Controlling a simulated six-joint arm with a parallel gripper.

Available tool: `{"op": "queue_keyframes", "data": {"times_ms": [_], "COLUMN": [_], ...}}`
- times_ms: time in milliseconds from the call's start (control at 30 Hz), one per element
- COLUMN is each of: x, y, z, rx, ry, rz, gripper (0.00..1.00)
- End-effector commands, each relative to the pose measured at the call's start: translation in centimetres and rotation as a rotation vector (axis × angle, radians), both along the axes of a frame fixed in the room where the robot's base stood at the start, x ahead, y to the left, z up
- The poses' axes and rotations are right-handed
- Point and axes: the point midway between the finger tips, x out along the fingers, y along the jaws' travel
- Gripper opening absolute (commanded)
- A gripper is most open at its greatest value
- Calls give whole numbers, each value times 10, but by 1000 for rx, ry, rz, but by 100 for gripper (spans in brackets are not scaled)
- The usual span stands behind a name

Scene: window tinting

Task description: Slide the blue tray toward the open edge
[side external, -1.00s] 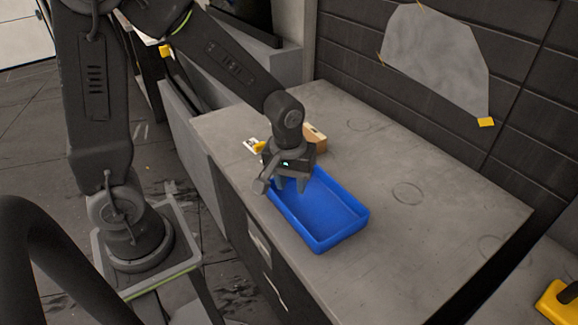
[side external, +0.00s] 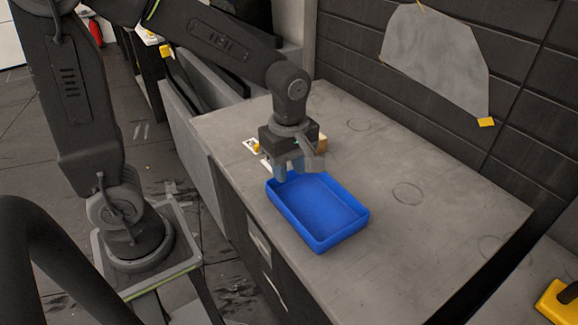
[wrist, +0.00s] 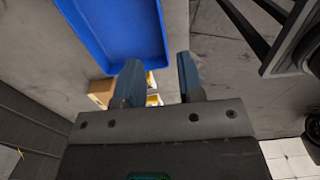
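The blue tray (side external: 322,208) lies flat on the grey worktop, empty, near the front edge above the drawers. My gripper (side external: 290,170) is at the tray's far end, by its back corner. In the wrist view the two fingers (wrist: 158,62) are apart with nothing held between them. The near corner of the tray (wrist: 160,66) shows ahead of the gap between the fingers. I cannot tell whether a finger touches the tray wall.
A tan block (side external: 321,143) and small white-and-yellow items (side external: 254,147) lie behind my gripper. The grey worktop (side external: 430,215) is clear to the right of the tray. A dark panelled wall (side external: 350,55) stands behind.

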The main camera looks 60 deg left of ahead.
Motion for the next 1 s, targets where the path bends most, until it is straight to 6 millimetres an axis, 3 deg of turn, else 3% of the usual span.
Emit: {"op": "queue_keyframes", "data": {"times_ms": [233,700,1000], "x": [0,-1,0], "y": [0,0,0], "z": [-16,-102,-135], "rx": [1,2,1], "ry": [4,6,1], "rz": [-1,-1,-1], "gripper": [35,35,35]}}
